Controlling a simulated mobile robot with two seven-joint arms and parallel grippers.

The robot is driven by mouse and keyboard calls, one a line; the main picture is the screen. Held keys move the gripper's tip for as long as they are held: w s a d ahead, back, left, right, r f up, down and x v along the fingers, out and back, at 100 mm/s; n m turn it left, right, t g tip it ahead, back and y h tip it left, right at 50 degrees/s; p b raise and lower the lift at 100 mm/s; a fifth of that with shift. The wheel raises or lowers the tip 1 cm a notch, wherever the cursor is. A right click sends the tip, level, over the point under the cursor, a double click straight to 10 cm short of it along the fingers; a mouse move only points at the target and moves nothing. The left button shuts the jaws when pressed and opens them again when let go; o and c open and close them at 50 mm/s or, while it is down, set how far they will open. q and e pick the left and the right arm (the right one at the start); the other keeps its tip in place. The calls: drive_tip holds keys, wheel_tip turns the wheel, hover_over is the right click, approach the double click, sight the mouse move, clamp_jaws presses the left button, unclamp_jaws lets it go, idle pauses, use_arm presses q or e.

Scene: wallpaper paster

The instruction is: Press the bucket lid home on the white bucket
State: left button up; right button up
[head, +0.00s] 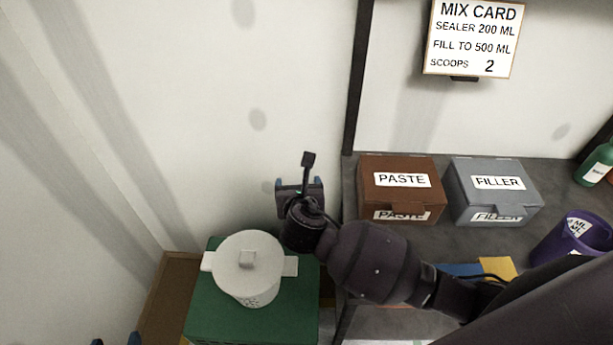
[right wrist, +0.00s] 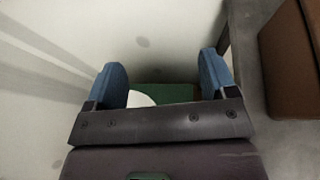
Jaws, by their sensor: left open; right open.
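The white bucket (head: 250,298) stands upright on a green surface. The round white bucket lid (head: 262,270), with a square knob on top, lies over its mouth; I cannot tell whether it is fully seated. My right gripper (head: 299,183) is open and empty, behind and to the right of the bucket, apart from it. In the right wrist view its blue fingers (right wrist: 162,72) are spread, with a white edge of the lid or bucket (right wrist: 140,98) partly hidden behind the gripper. Only the blue fingertips of my left gripper (head: 116,340) show at the bottom left edge, open and left of the bucket.
The green box (head: 225,325) under the bucket stands by a brown board (head: 165,300). On the grey shelf to the right are a PASTE box (head: 401,198), a FILLER box (head: 494,204), a purple cup (head: 572,240) and a green bottle (head: 594,165). A mix card (head: 472,38) hangs above.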

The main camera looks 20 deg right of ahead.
drive_tip(key=shift+s+d+r+y+p, duration=0.2)
drive_tip(key=shift+d+r, duration=0.15)
drive_tip(key=shift+r, duration=0.3)
drive_tip(key=shift+s+d+r+y+p, duration=0.1)
drive_tip(key=shift+s+d+r, duration=0.1)
drive_tip(key=shift+d+r, duration=0.3)
drive_tip(key=shift+a, duration=0.15)
